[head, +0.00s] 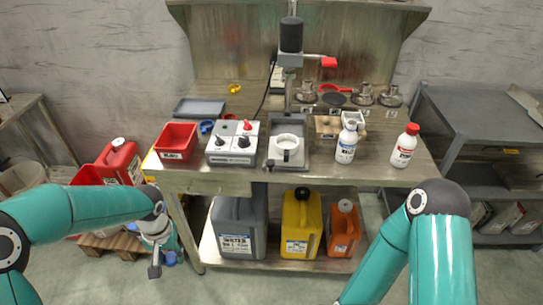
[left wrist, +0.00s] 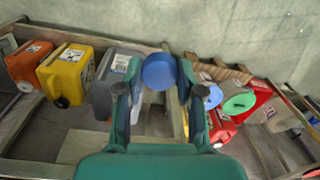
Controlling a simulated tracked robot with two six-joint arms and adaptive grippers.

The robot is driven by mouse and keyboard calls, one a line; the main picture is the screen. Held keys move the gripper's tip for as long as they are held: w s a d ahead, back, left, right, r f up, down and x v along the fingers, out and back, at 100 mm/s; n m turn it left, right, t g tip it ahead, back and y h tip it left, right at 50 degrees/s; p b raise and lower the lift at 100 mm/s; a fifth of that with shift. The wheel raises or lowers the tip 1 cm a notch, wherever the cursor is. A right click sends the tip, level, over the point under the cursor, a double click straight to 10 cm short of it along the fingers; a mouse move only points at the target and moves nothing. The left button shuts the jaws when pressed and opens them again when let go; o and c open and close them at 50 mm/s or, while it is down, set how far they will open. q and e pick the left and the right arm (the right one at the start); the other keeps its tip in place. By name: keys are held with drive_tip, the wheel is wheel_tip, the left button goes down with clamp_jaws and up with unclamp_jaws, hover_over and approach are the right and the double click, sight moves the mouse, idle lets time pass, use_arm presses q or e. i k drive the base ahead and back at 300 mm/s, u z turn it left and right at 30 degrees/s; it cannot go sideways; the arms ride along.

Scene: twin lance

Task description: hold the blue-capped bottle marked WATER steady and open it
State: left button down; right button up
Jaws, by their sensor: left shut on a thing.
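A white bottle (head: 346,146) with a blue-marked label stands upright on the bench, right of centre. My left gripper (head: 157,266) is low, left of the bench and well away from that bottle. In the left wrist view it (left wrist: 159,74) is shut on a blue round thing (left wrist: 159,71), held between the fingertips. The thing looks like a cap; whether anything hangs under it is hidden. My right arm bends down at the lower right, and its gripper is out of view.
A red-capped white bottle (head: 404,147) stands right on the bench. A red bin (head: 176,141), a switch box (head: 232,143) and a stand (head: 290,62) are also there. Grey, yellow (head: 301,222) and orange (head: 343,230) cans sit on the lower shelf. A red can (head: 119,161) is left.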

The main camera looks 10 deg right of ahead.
sight(346, 148)
drive_tip(key=z, duration=0.2)
drive_tip(key=i, duration=0.25)
drive_tip(key=z, duration=0.8)
